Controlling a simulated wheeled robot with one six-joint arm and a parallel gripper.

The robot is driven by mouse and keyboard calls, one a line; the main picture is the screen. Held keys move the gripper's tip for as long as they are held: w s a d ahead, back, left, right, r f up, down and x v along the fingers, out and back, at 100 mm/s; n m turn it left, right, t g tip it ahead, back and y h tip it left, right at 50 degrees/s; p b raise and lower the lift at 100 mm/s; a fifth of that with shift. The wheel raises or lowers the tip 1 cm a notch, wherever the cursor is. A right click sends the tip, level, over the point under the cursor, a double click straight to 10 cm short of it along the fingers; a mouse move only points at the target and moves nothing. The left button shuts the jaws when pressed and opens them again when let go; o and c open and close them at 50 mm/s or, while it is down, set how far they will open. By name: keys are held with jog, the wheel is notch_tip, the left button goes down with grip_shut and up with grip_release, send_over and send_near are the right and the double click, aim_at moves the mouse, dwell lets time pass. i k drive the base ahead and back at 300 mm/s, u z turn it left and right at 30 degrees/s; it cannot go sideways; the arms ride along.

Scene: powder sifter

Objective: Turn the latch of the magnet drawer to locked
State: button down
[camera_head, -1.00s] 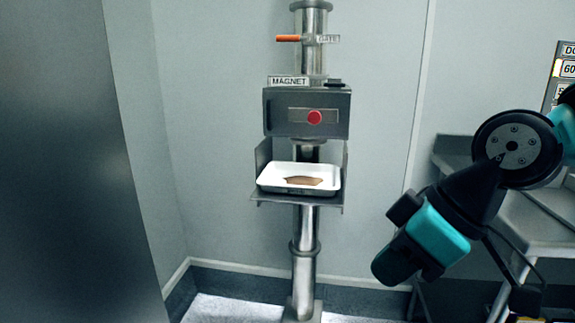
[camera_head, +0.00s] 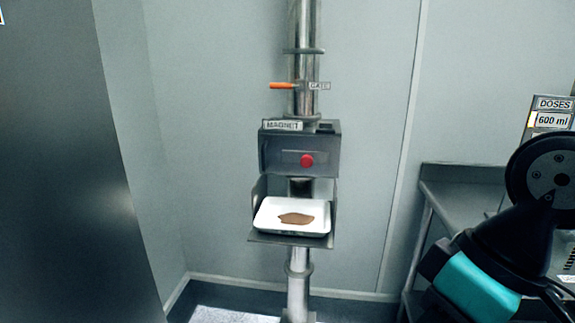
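The magnet drawer (camera_head: 275,155) is a dark grey box on the steel pipe, below a label (camera_head: 283,126) reading MAGNET. A round red knob (camera_head: 306,160) sits on a flat plate across its front. A small dark piece (camera_head: 325,127) lies on top of the box, at the right. I cannot tell for certain which part is the latch or how it is set. My arm is at the lower right, well apart from the drawer. No fingertips of my gripper show.
A white tray (camera_head: 263,217) with brown powder (camera_head: 296,218) stands on a bracket below the drawer. An orange gate handle (camera_head: 281,86) is above. A steel table (camera_head: 445,185) and a DOSES sign (camera_head: 553,104) are at right. A dark panel (camera_head: 60,170) fills the left.

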aim_at(325, 131)
jog(key=k, duration=1.25)
jog(key=u, duration=0.75)
jog(key=i, duration=1.7)
jog(key=z, duration=0.5)
